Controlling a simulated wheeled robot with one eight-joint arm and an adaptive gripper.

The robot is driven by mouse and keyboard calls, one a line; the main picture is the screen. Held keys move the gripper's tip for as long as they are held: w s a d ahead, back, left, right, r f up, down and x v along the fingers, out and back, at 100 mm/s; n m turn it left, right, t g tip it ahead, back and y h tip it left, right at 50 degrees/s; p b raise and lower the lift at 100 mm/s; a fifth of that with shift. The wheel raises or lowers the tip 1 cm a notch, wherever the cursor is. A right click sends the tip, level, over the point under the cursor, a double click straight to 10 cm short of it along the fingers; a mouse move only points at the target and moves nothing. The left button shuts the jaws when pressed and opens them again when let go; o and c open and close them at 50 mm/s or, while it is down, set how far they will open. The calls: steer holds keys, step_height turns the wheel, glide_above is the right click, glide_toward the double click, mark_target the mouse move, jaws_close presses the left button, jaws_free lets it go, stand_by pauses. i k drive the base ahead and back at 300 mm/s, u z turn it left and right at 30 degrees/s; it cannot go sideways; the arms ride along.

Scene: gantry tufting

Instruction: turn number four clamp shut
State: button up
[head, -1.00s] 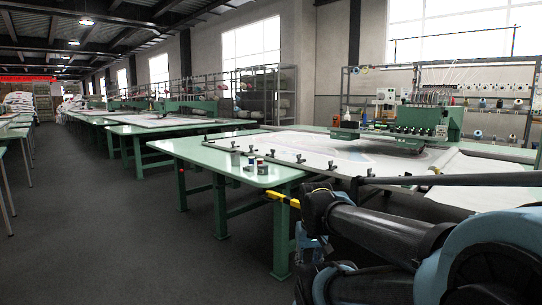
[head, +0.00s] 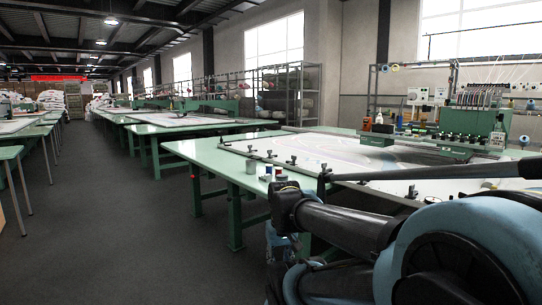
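Several small dark clamps sit along the near edge of the white framed fabric (head: 310,153) on the near green table (head: 209,155). One clamp (head: 249,149) is at the left corner, with another clamp (head: 270,155) and a third clamp (head: 292,161) to its right. A further clamp (head: 411,192) shows beyond my dark arm bar. I see no numbers on them, and cannot tell which is number four or whether any is shut. My arm fills the lower right and hides part of the table edge. My gripper is not visible.
Small spools or cups (head: 268,174) stand at the table's near edge. A green multi-needle machine head (head: 480,120) stands over the fabric at the right. More green tables (head: 172,123) line the hall. The grey floor (head: 110,215) at left is open.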

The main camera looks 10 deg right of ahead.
mark_target(294, 158)
steer(key=u, duration=0.15)
steer(key=i, duration=1.15)
steer(key=u, duration=0.05)
